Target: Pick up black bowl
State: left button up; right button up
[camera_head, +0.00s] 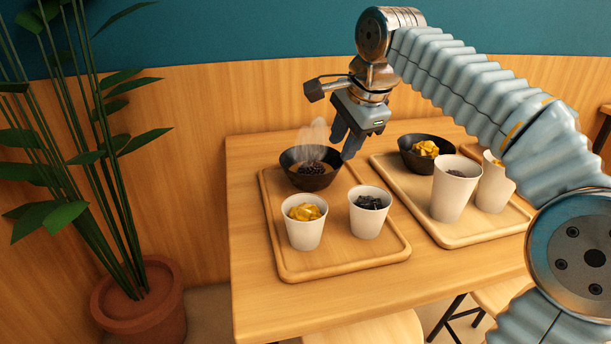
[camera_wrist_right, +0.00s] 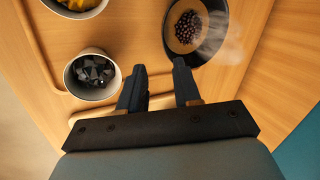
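A black bowl (camera_head: 318,182) with dark beans and brown contents stands upright on the left tray (camera_head: 340,268), and pale steam rises from it. It also shows in the right wrist view (camera_wrist_right: 214,46) at the top. My right gripper (camera_head: 343,143) is above the right side of this bowl, fingers pointing down. In the right wrist view its two fingers (camera_wrist_right: 157,72) are apart with nothing between them, and one fingertip is near the bowl's rim; I cannot tell whether they touch. A second black bowl (camera_head: 408,158) with yellow pieces stands on the right tray (camera_head: 455,237). My left gripper is not in view.
On the left tray stand a white cup of yellow pieces (camera_head: 305,235) and a white cup of black cubes (camera_head: 367,222). White cups (camera_head: 450,200) stand on the right tray. A potted plant (camera_head: 140,300) is left of the wooden table (camera_head: 250,290).

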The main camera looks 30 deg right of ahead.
aim_at(327, 173)
jog(key=x, duration=0.8)
jog(key=b+x, duration=0.1)
jog(key=x, duration=0.3)
jog(key=shift+w+r, duration=0.25)
jog(key=shift+w, duration=0.1)
grip_shut()
